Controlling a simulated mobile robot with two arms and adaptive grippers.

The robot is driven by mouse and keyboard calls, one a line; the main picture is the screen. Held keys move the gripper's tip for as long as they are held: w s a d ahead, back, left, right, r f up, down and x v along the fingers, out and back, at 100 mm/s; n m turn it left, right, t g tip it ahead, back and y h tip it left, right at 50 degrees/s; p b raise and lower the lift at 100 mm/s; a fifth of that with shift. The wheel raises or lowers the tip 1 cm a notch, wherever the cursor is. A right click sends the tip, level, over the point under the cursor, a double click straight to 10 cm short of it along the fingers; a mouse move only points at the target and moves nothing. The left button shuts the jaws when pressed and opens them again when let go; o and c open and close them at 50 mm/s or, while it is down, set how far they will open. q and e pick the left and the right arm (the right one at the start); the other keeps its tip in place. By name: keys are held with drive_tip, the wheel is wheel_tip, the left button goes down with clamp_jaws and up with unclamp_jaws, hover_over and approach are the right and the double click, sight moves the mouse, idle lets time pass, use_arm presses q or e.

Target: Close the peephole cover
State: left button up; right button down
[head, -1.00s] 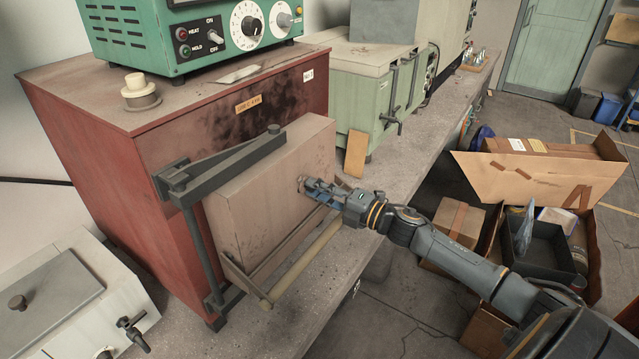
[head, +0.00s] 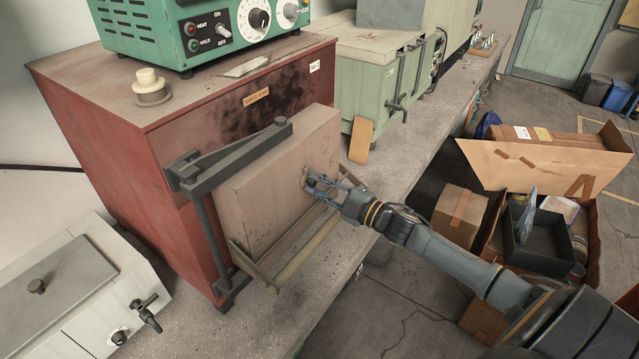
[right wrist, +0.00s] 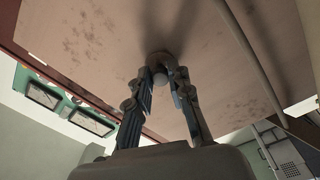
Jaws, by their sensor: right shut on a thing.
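The red furnace (head: 115,135) has a thick, pale door block (head: 255,205) on a dark hinge bracket (head: 205,165). The peephole cover is a small round piece on the door's outer face. It shows in the right wrist view (right wrist: 160,62), partly hidden by my fingers. My right gripper (head: 314,183) reaches the door face from the right. In the right wrist view its fingertips (right wrist: 161,78) close around the small knob of the cover. The peephole itself cannot be made out. My left gripper is not in view.
A wooden handle bar (head: 305,252) runs along the door's lower edge, below my right gripper. A small tan board (head: 361,141) leans by the green box (head: 385,75). A white unit (head: 85,290) stands at left. Open cardboard boxes (head: 540,165) sit on the floor at right.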

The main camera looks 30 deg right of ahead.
idle(0.3)
drive_tip(key=c, duration=1.2)
unclamp_jaws()
drive_tip(key=shift+s+d+f, duration=0.1)
drive_tip(key=shift+s+d, duration=0.15)
drive_tip(key=shift+s, duration=0.3)
drive_tip(key=v, duration=1)
drive_tip(key=shift+s, duration=0.35)
drive_tip(key=shift+d, duration=0.15)
